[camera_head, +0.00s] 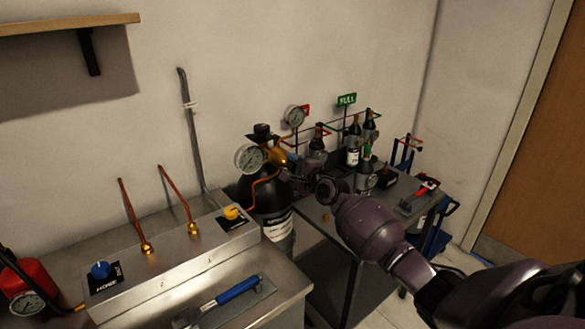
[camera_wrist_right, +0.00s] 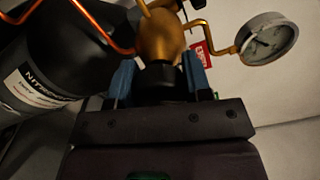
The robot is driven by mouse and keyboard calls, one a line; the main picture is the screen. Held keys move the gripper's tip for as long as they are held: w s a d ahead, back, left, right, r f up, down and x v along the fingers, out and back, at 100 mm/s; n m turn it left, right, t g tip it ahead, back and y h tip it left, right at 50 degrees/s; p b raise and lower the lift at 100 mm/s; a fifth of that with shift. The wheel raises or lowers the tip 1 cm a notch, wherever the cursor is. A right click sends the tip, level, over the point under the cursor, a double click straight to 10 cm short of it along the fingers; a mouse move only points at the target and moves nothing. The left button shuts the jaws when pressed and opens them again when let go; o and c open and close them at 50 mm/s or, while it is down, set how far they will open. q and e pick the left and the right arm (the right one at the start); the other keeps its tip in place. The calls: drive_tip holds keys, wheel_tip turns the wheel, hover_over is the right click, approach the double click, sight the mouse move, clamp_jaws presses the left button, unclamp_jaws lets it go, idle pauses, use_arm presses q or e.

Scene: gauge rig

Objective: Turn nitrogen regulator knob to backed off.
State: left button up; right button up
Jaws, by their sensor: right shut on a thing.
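The nitrogen cylinder (camera_head: 262,197) is black with a white label and stands behind the bench; its label also shows in the right wrist view (camera_wrist_right: 38,88). Its brass regulator (camera_head: 277,157) carries a round gauge (camera_head: 250,157); in the right wrist view the brass body (camera_wrist_right: 160,38) and a gauge (camera_wrist_right: 268,40) show. My right gripper (camera_wrist_right: 160,80) is shut on the black regulator knob (camera_wrist_right: 158,74), one blue finger on each side. In the head view the right gripper (camera_head: 296,165) hides the knob. My left gripper is out of view.
A steel bench box (camera_head: 180,262) with a blue knob (camera_head: 100,270) and a yellow knob (camera_head: 231,212) is at the left. A blue-handled tool (camera_head: 232,291) lies in front. A cart (camera_head: 345,225) with small bottles (camera_head: 353,150) stands behind my right arm.

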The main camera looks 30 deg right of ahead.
drive_tip(key=n, duration=0.5)
drive_tip(key=shift+f+n, duration=0.1)
drive_tip(key=shift+n, duration=0.6)
drive_tip(key=o, duration=0.9)
drive_tip(key=s, duration=1)
drive_tip(key=shift+s+d, duration=0.4)
